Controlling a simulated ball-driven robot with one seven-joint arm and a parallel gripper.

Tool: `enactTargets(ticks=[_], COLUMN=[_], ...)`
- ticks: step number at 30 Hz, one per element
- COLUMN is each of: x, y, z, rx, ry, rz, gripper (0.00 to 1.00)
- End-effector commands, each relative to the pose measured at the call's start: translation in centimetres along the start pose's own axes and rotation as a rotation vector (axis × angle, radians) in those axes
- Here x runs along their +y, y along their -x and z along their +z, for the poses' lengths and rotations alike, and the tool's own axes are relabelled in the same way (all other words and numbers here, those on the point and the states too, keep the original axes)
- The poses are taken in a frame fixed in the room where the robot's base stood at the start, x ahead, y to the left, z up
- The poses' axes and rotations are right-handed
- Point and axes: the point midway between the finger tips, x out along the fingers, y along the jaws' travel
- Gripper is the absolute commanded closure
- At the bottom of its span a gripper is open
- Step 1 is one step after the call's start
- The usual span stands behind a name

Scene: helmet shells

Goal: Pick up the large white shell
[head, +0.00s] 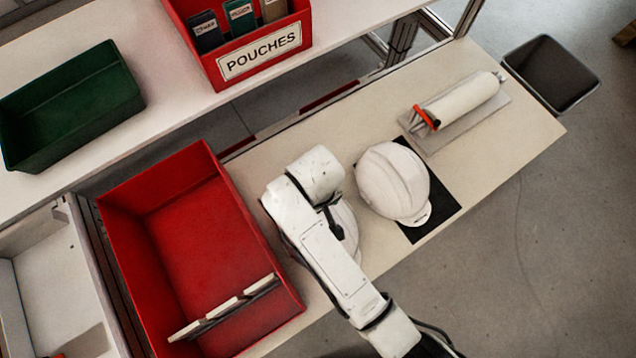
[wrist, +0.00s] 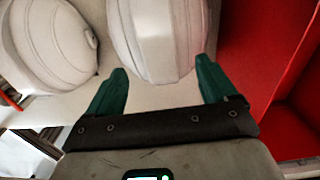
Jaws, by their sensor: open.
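Two white helmet shells are on the table. One shell (head: 348,226) is mostly hidden under my arm in the head view. In the wrist view this shell (wrist: 158,38) is between and just beyond my gripper's green fingers. My gripper (wrist: 158,76) is open, with one finger on each side of the shell's near end; I cannot tell whether they touch it. The other shell (head: 393,182) lies partly on a black mat (head: 440,207); in the wrist view it (wrist: 48,45) is at the upper left. Which shell is larger is unclear. My gripper is hidden in the head view.
A large red bin (head: 130,225) with white slats stands left of the covered shell, close beside it. A white cylinder (head: 465,102) on a grey plate lies at the far right. A green tray (head: 70,105) and a red POUCHES box (head: 262,62) are on the shelf.

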Motion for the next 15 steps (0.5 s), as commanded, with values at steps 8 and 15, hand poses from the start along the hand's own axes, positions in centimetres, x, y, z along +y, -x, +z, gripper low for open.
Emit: enactTargets(ticks=[8,15], x=[0.1,0.3], y=[-2.1,-5.5], z=[0.1,0.1], rx=[-0.002,-0.001], ry=[0.0,0.0], rz=[0.0,0.0], gripper=[0.15,0.15])
